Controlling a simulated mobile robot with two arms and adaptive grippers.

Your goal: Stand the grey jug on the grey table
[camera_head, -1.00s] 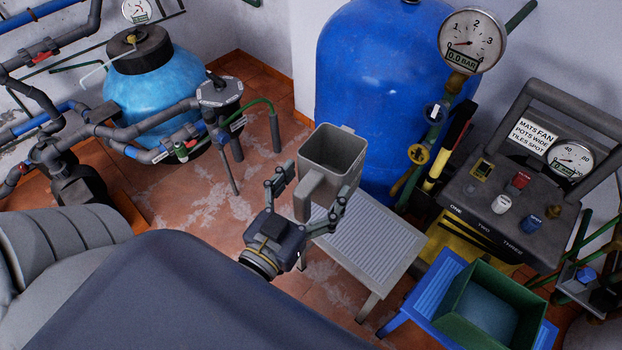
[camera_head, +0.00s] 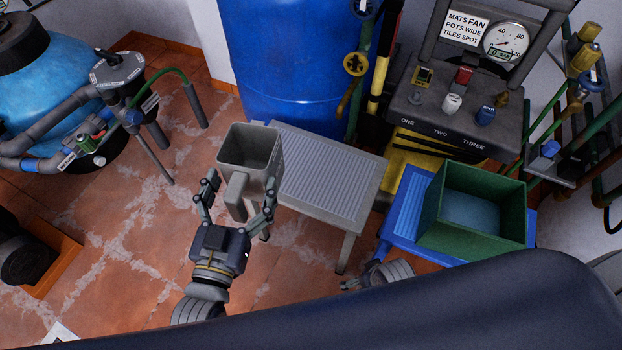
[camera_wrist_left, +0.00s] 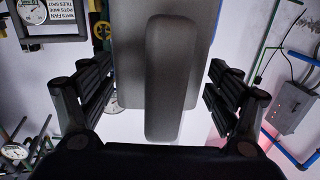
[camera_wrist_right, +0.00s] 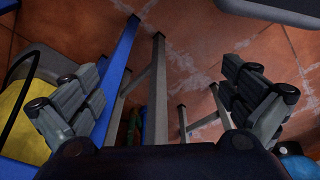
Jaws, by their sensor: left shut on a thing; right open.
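The grey jug (camera_head: 262,148), open at the top with a thick handle, is upright in the head view. My left gripper (camera_head: 238,192) is shut on it, a finger either side of the handle. The jug also fills the middle of the left wrist view (camera_wrist_left: 170,75). The grey table (camera_head: 335,175) has a bare ribbed top and lies just right of the jug. The jug overlaps its left edge in the picture; its base and any contact are hidden. My right gripper is open and empty in the right wrist view (camera_wrist_right: 160,105), near table legs.
A blue table (camera_head: 408,205) bearing a green crate (camera_head: 480,235) stands right of the grey table. A blue tank (camera_head: 290,75) and a control panel (camera_head: 460,110) stand behind. Pipes and a light-blue vessel (camera_head: 35,110) are at left. Tiled floor left of the jug is open.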

